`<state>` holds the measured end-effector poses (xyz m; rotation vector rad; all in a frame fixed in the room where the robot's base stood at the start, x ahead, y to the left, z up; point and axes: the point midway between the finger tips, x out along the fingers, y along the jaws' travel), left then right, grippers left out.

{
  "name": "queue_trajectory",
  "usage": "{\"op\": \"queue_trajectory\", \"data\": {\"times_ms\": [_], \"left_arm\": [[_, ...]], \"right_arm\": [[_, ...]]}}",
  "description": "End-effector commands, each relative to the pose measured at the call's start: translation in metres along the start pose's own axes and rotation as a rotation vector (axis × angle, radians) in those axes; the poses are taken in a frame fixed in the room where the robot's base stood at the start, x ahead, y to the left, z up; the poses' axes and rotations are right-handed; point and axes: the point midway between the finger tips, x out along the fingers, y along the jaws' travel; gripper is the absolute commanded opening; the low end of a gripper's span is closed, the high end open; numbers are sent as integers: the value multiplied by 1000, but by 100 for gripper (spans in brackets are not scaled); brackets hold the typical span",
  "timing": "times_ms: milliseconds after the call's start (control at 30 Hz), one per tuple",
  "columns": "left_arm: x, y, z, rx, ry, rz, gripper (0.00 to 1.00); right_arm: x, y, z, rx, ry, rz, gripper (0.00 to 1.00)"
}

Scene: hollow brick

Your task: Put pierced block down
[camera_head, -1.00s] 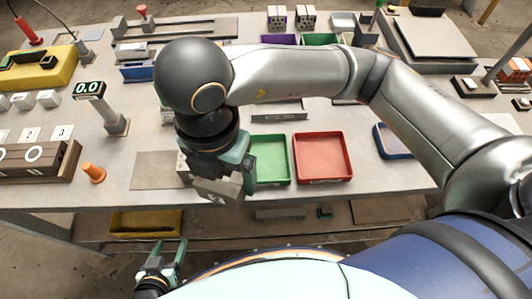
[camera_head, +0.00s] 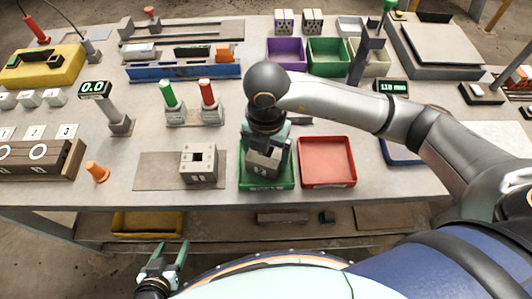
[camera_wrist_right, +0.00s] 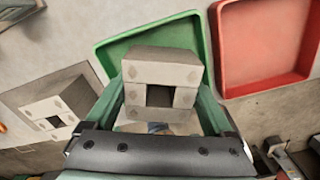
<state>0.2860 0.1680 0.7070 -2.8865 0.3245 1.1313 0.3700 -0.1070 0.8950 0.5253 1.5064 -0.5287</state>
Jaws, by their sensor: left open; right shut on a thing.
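The pierced block (camera_head: 263,163), grey with a square hole, is between the fingers of my right gripper (camera_head: 266,150), which is shut on it. The block also shows in the right wrist view (camera_wrist_right: 150,72), its hole facing the camera. It is over the green tray (camera_head: 268,184), within its outline in the head view; whether it touches the tray floor I cannot tell. The green tray also shows in the right wrist view (camera_wrist_right: 110,47). My left gripper (camera_head: 170,262) is open and empty in front of the table, at the lower left.
A second block with a hole (camera_head: 198,163) stands on a grey-brown mat (camera_head: 150,170) left of the green tray. A red tray (camera_head: 327,162) is close on the right. Two stands with green and red tops (camera_head: 190,105) are behind. An orange cone (camera_head: 96,171) is further left.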

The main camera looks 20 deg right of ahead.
Motion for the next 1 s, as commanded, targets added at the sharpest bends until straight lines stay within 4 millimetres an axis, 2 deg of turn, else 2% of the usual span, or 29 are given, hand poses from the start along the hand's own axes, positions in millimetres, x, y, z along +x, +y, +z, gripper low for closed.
{"op": "queue_trajectory", "data": {"times_ms": [400, 433, 533, 833, 1000], "left_arm": [[2, 0, 2, 1, 0, 0, 67], [2, 0, 2, 1, 0, 0, 67], [2, 0, 2, 1, 0, 0, 67], [0, 0, -1, 1, 0, 0, 67], [0, 0, -1, 1, 1, 0, 67]], "right_arm": [[8, 1, 0, -1, -1, 3, 10], [8, 0, 0, 0, 0, 2, 88], [7, 0, 0, 0, 0, 2, 100], [3, 0, 0, 0, 0, 2, 100], [-17, 2, 0, -1, -2, 7, 100]]}}
